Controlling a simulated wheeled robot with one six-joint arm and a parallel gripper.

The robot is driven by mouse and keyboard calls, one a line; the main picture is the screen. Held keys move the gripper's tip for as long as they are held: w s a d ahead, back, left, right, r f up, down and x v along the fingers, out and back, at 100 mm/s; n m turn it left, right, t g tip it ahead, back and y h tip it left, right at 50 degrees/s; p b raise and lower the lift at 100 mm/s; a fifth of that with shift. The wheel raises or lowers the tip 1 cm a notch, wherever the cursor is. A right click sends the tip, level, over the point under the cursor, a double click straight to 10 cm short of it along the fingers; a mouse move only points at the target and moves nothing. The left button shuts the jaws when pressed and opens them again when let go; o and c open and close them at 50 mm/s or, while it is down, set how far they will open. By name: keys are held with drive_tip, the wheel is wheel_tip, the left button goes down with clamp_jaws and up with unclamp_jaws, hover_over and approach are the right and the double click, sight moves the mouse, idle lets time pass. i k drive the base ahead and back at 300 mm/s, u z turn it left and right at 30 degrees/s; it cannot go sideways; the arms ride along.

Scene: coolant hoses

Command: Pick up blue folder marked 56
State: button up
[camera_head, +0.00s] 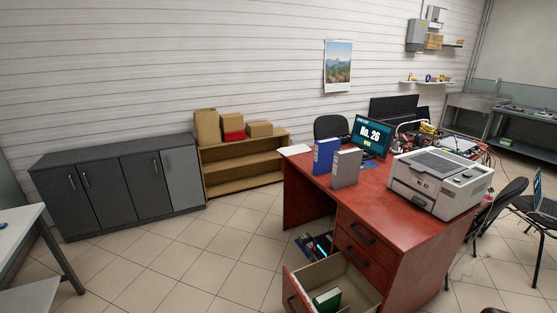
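A blue folder (325,157) stands upright on the red-brown desk (400,205), near its left side. Its pale spine label is too small for me to read, so I cannot tell whether it says 56. A grey folder (346,169) stands upright just in front of it and to the right. The two stand close together; I cannot tell whether they touch. My gripper is not in view.
A printer (440,180) and a monitor (371,136) stand on the desk. A lower drawer (345,282) is pulled out, with a green item (327,299) inside. Objects lie on the floor beside the desk. Chairs (500,205) stand at right. Tiled floor (200,262) at left is clear.

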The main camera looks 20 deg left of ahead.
sight(325, 149)
drive_tip(key=u, duration=0.75)
drive_tip(key=i, duration=1)
drive_tip(key=z, duration=0.05)
